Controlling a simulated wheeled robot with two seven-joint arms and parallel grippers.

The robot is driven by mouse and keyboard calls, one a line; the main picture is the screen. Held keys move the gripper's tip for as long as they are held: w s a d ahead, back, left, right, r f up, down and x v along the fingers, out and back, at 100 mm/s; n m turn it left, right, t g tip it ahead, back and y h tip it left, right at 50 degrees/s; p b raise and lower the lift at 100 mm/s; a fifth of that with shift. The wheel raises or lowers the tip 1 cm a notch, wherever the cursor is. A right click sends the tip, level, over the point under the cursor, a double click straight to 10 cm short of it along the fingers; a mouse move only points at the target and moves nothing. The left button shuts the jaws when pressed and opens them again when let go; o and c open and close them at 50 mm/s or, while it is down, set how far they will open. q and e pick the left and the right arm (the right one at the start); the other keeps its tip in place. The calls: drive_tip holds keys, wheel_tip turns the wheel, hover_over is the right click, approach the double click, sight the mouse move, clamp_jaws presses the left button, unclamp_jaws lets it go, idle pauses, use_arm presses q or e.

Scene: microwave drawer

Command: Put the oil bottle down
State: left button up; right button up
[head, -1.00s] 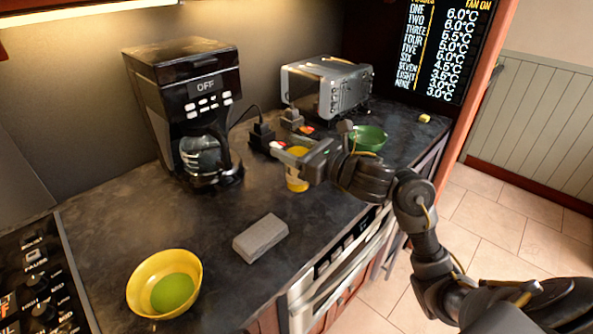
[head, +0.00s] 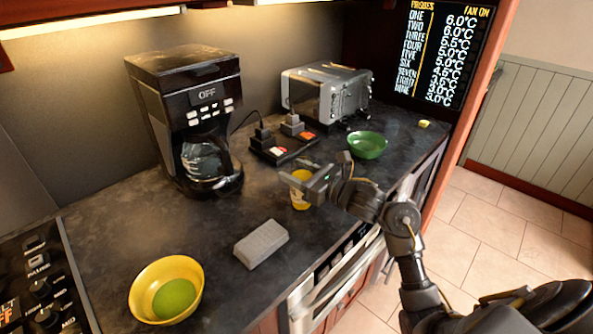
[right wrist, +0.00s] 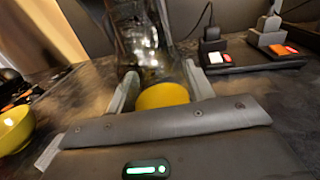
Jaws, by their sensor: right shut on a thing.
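The oil bottle (head: 300,195) shows as a small yellow body below my right gripper (head: 304,182), near the counter's front edge. In the right wrist view its yellow part (right wrist: 163,96) sits between the two fingers of my right gripper (right wrist: 160,88), which is shut on it. The gripper hides part of the bottle. I cannot tell whether its base touches the dark counter (head: 215,222). My left gripper is not in view.
A grey block (head: 261,244) and a yellow bowl (head: 166,289) lie to the left. Behind are a coffee maker (head: 185,115), a power strip (head: 282,148), a toaster (head: 327,93) and a green bowl (head: 367,145). Clear counter lies left of the bottle.

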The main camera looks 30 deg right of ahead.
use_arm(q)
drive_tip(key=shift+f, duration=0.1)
use_arm(e)
drive_tip(key=shift+f, duration=0.2)
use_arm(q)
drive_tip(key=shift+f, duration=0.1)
use_arm(e)
drive_tip(key=o, duration=1.1)
drive_tip(key=shift+r, duration=0.1)
drive_tip(key=shift+o, duration=0.2)
drive_tip(key=shift+r, duration=0.15)
use_arm(q)
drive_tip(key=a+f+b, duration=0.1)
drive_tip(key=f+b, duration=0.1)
drive_tip(key=b, duration=0.1)
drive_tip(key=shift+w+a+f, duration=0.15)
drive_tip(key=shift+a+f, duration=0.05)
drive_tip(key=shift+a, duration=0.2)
use_arm(e)
drive_tip(key=v, duration=1.2)
